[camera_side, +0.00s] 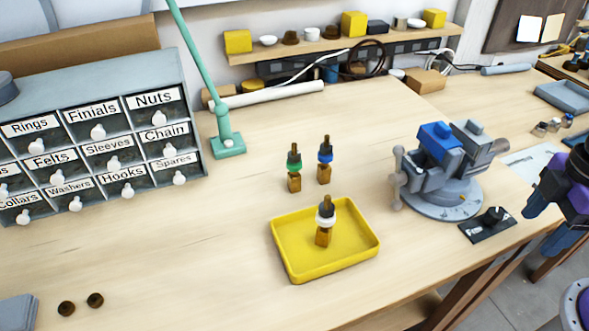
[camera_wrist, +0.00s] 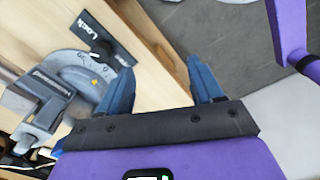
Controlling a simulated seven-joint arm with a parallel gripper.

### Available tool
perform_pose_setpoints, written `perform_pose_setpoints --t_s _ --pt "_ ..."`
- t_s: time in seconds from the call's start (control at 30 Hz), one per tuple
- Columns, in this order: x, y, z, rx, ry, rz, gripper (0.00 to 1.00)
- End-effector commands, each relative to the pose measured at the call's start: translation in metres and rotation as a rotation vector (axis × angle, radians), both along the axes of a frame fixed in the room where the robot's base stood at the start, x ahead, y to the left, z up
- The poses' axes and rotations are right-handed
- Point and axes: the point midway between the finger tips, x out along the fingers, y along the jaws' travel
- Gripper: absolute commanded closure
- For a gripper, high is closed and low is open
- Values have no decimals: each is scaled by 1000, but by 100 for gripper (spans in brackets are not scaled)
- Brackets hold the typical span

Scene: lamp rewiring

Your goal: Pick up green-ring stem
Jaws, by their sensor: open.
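The green-ring stem (camera_side: 294,168) stands upright on the bench in the side view, with a brass-coloured square base, a green ring and a dark top. The blue-ring stem (camera_side: 325,160) stands just to its right, apart from it. A white-ring stem (camera_side: 325,222) stands in the yellow tray (camera_side: 284,266) in front of them. My gripper (camera_side: 538,225) is at the far right edge of the side view, well away from the stems. It is open and empty. In the wrist view my gripper (camera_wrist: 161,82) shows its two blue fingers spread apart, with no stem between them.
A grey vise (camera_side: 440,180) with a blue jaw block stands between the stems and my gripper. A black switch plate (camera_side: 487,225) lies near the bench's front edge. A drawer cabinet (camera_side: 95,135) and green lamp post (camera_side: 227,145) stand left.

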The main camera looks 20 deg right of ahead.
Motion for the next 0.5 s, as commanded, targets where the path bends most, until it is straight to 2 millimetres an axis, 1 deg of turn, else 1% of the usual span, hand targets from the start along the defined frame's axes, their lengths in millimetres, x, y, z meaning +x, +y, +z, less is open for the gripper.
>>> perform_pose_setpoints --t_s 0.17,0.27,0.37,0.5 --pt "1 2 1 0 0 -8 34" --pt "11 12 6 0 2 -64 34" --pt "31 34 17 2 4 -190 34" --pt "71 75 38 2 11 -446 34"
